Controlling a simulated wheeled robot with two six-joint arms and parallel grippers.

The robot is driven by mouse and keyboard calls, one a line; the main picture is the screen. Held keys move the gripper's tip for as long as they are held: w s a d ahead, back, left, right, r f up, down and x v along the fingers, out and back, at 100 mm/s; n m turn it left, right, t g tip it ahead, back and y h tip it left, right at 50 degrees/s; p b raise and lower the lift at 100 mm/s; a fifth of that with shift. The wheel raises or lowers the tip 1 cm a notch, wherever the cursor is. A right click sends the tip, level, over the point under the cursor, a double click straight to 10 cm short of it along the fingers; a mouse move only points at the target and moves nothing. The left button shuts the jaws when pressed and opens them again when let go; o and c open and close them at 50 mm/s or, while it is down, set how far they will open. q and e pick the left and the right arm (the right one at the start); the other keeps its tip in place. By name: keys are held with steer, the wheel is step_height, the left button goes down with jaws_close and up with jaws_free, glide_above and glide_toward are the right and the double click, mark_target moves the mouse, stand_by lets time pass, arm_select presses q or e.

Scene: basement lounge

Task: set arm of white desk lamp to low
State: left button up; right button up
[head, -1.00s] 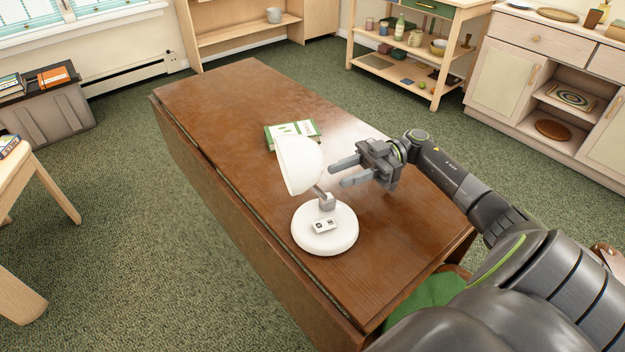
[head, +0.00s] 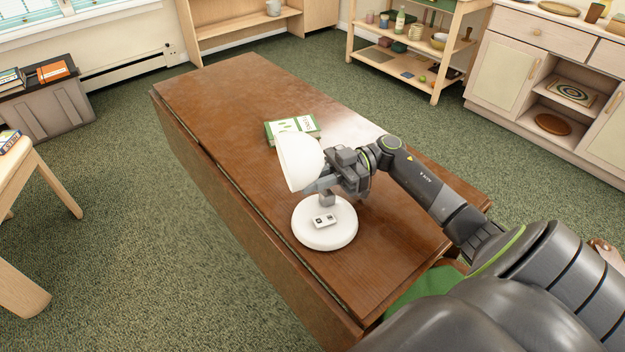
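The white desk lamp (head: 325,224) stands on the brown wooden table. Its round base carries a small switch plate, and its white shade (head: 297,163) is raised above the base and faces left. My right gripper (head: 322,182) is at the lamp's short arm, just right of and below the shade. Its fingers reach to either side of or behind the lamp arm, and the shade and gripper body hide part of them. I cannot tell whether they touch the arm or how far apart they are. My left gripper is not in view.
A green and white book (head: 308,124) lies on the table (head: 215,105) behind the lamp. The table's far end is clear. A green chair seat (head: 425,290) is at the near right edge. Shelves and a cabinet (head: 505,75) stand beyond the table.

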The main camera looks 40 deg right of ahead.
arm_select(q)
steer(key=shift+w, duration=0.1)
arm_select(e)
jaws_close()
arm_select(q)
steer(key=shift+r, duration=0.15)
